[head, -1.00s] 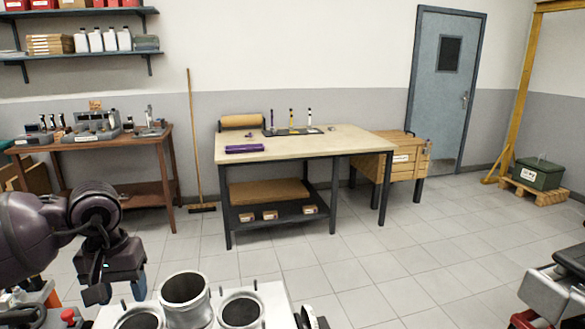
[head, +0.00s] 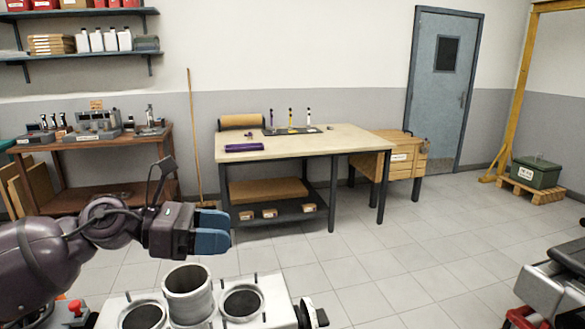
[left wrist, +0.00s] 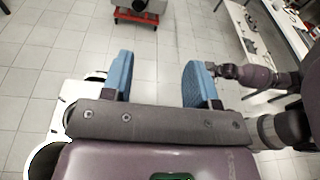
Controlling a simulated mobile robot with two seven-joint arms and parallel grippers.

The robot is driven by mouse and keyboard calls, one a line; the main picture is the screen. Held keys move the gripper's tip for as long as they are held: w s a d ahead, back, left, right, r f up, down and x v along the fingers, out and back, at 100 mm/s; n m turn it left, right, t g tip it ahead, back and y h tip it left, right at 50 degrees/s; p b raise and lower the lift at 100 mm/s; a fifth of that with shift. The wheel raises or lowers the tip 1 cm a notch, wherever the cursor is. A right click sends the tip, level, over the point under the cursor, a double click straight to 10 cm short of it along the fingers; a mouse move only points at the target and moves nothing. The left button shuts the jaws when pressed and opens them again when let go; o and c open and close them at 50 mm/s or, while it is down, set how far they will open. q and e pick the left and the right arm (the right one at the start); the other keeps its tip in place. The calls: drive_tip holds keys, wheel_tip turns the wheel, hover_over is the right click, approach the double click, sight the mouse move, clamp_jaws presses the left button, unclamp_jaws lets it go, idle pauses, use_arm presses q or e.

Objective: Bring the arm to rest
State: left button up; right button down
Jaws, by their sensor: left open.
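My left gripper (head: 212,230) is at the lower left of the head view, held above the far left part of the engine block (head: 258,318). It points to the right. Its two blue fingers also show in the left wrist view (left wrist: 160,82), spread apart with only floor between them, so it is open and empty. My right arm (left wrist: 257,77) shows at the right of the left wrist view; its fingers are not clear there, partly behind a left finger. The right gripper is not in the head view.
A metal cylinder liner (head: 188,297) stands up out of the engine block, just below my left gripper. A workbench (head: 300,145) with a purple object (head: 244,147) stands beyond. A grey machine (head: 550,285) is at right. Open floor (head: 430,265) lies between.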

use_arm(q)
drive_tip(key=w+a+f+m+t+y, duration=0.1)
drive_tip(key=a+f+m+t+y, duration=0.35)
drive_tip(key=m, duration=0.65)
drive_tip(key=a+f+m+t+y, duration=0.2)
drive_tip(key=f+m+t, duration=0.3)
drive_tip(key=f+m, duration=0.45)
drive_tip(key=w+a+f+m+t+y, duration=0.1)
drive_tip(key=a+f+m+t+y, duration=0.3)
drive_tip(key=m, duration=0.9)
drive_tip(key=s+a+f+n+g+y, duration=0.2)
drive_tip(key=s+f+n, duration=0.3)
drive_tip(key=s+f, duration=0.7)
drive_tip(key=s+a+f+n+g+y, duration=0.2)
drive_tip(key=s+f+n, duration=0.4)
drive_tip(key=s+f, duration=0.6)
drive_tip(key=shift+s+a+f+g+y, duration=0.35)
drive_tip(key=shift+s+a+g+y, duration=0.05)
drive_tip(key=shift+g+y, duration=0.25)
drive_tip(key=shift+n, duration=0.25)
